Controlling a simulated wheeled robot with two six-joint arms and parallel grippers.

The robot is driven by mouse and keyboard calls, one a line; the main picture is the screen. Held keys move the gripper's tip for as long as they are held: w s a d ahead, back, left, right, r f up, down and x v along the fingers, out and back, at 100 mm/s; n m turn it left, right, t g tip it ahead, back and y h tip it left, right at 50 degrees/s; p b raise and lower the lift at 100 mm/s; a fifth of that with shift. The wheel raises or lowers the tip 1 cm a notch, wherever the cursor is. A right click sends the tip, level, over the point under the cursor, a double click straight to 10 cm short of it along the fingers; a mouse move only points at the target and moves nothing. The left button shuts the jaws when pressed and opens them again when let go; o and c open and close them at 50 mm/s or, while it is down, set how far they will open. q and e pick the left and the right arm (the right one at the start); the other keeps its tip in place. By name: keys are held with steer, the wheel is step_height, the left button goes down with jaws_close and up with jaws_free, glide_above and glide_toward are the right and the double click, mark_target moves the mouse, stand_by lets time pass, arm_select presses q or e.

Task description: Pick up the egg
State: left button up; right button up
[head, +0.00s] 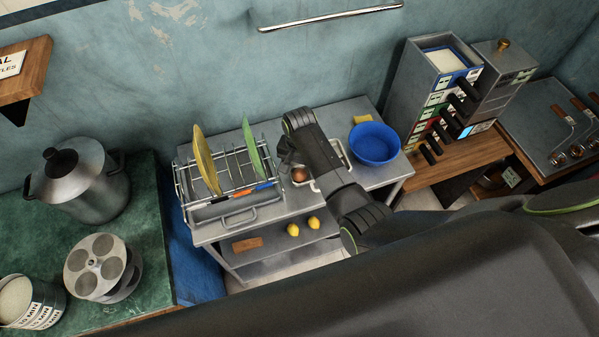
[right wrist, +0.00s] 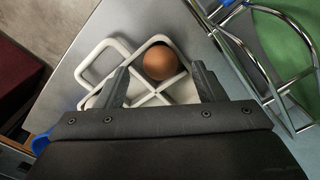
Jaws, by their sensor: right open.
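The brown egg (right wrist: 160,62) sits in one compartment of a white divided holder (right wrist: 97,57) in the right wrist view. In the head view the egg (head: 299,175) shows just below my right gripper (head: 291,160), partly covered by it. The holder (head: 345,158) is mostly hidden there by my right arm. In the right wrist view my right gripper (right wrist: 160,85) is open, with its fingers apart on either side of the egg's compartment, and nothing is between them. My left gripper is not in view.
A dish rack (head: 215,207) with yellow and green plates stands close left of the egg on the metal table (head: 213,235). A blue bowl (head: 375,143) and yellow sponge (head: 362,119) are to the right. Two lemons (head: 293,229) lie on the lower shelf.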

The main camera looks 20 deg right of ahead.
steer(key=shift+f, duration=0.85)
steer(key=c, duration=0.7)
